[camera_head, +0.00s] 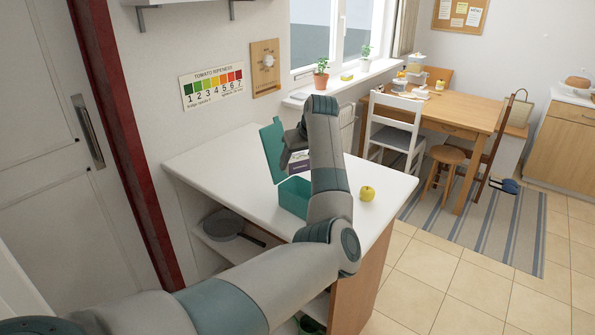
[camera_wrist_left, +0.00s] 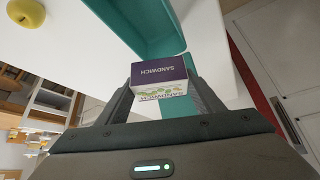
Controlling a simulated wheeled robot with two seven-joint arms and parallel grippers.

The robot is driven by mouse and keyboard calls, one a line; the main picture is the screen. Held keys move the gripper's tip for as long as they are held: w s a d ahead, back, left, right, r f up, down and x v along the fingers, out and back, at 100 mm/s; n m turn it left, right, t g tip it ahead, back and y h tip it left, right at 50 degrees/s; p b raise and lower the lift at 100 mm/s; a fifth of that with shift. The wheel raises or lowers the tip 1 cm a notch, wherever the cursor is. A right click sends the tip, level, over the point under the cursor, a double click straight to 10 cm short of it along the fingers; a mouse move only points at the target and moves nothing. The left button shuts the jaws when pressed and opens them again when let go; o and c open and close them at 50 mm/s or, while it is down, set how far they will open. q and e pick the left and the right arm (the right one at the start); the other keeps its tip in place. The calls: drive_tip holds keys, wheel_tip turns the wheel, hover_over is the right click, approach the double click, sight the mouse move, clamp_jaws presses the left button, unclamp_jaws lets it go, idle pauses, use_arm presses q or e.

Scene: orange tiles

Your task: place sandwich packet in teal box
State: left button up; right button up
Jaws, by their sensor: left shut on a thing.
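The sandwich packet (camera_wrist_left: 160,72) is a small box with a purple face and a white face, both lettered SANDWICH. My left gripper (camera_wrist_left: 160,90) is shut on it, one finger on each side. In the head view the packet (camera_head: 300,160) shows partly behind my left arm, above the teal box. The teal box (camera_head: 293,197) stands on the white counter with its lid (camera_head: 272,150) raised at the back; my arm hides its right part. In the wrist view the teal box (camera_wrist_left: 135,30) lies just beyond the packet. My right gripper is not in view.
A yellow apple (camera_head: 367,193) sits on the white counter (camera_head: 225,165) to the right of the teal box. It also shows in the wrist view (camera_wrist_left: 25,13). The counter's left part is clear. A pan (camera_head: 225,223) lies on the shelf below.

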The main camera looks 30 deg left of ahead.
sight(298, 172)
use_arm(q)
drive_tip(key=shift+f+p, duration=0.85)
drive_tip(key=shift+f, duration=1.15)
drive_tip(key=shift+f, duration=0.6)
drive_tip(key=o, duration=1)
drive_tip(key=shift+o, duration=0.2)
